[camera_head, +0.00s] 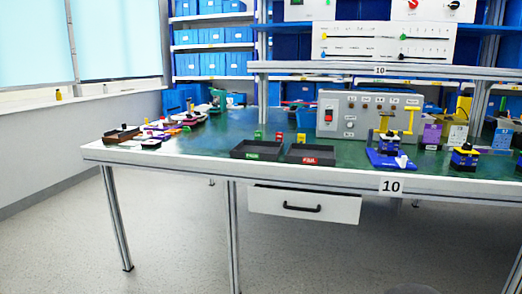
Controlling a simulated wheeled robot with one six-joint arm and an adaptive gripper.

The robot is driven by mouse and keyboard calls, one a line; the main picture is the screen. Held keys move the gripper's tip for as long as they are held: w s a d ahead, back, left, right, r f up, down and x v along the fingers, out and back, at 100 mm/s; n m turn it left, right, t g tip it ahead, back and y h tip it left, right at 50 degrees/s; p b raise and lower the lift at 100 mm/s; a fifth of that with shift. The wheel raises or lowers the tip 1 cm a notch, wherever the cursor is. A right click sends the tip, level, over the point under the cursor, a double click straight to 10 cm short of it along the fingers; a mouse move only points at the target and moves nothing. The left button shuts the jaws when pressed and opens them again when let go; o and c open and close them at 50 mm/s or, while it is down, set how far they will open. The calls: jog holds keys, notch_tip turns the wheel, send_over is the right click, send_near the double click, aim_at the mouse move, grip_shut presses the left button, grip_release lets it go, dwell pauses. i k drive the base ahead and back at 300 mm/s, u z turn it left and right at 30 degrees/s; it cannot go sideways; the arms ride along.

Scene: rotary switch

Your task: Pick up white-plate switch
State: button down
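Several small switch-like parts stand on the right half of the green-topped workbench (215,133). One with a dark top and yellow and blue parts (465,157) stands near the front edge at the right. Another yellow and dark part (388,141) stands at a blue base (385,158), with a small white piece (403,161) on or beside that base. The parts are too small to tell which one is the white-plate switch. My gripper is not in view.
Two black trays, one with a green label (257,157) and one with a red label (309,161), sit at the front edge. A grey control box (345,129) stands behind. Loose parts (170,127) lie at the left. A white drawer (304,217) hangs below; the floor in front is mostly clear.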

aim_at(388, 146)
jog(key=k, duration=0.6)
jog(key=z, duration=0.7)
jog(key=i, duration=1.65)
jog(key=u, duration=0.15)
